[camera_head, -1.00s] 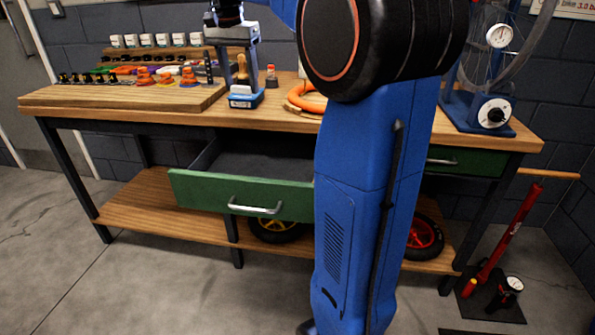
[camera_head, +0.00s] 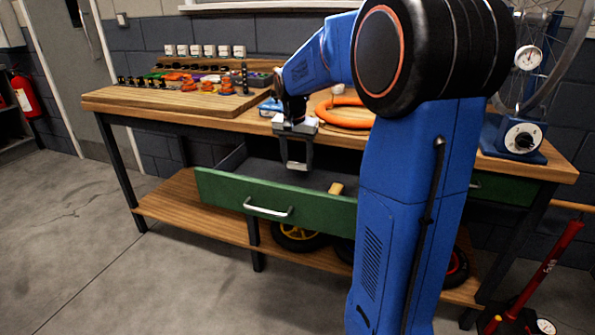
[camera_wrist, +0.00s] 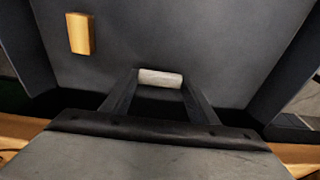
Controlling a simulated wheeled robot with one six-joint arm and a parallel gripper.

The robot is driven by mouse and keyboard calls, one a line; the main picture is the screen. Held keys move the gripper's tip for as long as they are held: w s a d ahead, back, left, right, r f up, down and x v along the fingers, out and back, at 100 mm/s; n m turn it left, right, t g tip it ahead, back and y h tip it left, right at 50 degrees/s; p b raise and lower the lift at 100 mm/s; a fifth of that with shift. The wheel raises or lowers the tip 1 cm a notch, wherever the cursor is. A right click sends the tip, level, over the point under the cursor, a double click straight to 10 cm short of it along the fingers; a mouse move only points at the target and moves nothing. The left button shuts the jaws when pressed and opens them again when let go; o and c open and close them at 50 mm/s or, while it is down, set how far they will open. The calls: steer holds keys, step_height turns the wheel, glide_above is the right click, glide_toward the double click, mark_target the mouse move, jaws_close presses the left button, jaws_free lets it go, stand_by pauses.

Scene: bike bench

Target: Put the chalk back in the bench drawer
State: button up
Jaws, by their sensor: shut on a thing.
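The chalk (camera_wrist: 160,78) is a short white stick, seen in the wrist view crosswise between my fingertips. My gripper (camera_head: 297,166) is shut on it and points down over the open bench drawer (camera_head: 262,205). The drawer has a green front with a silver handle and a dark grey inside, which fills most of the wrist view (camera_wrist: 215,45). The chalk appears to be above the drawer floor; the gap is hard to judge.
A wooden block-like item (camera_head: 336,188) lies in the drawer; the wrist view also shows it (camera_wrist: 80,33), left of the chalk. The benchtop (camera_head: 150,98) edge is close behind my gripper. An orange ring (camera_head: 345,115) lies on the bench. The drawer floor around the chalk is bare.

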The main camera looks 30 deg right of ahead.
mark_target(297, 164)
steer(key=shift+f, duration=1.95)
steer(key=shift+f, duration=0.15)
steer(key=o, duration=1)
steer(key=r, duration=0.4)
steer(key=a+r, duration=0.1)
steer(key=r, duration=0.3)
steer(key=s+r, duration=0.1)
steer(key=r, duration=0.3)
steer(key=shift+a+r, duration=0.1)
steer(key=shift+a, duration=0.15)
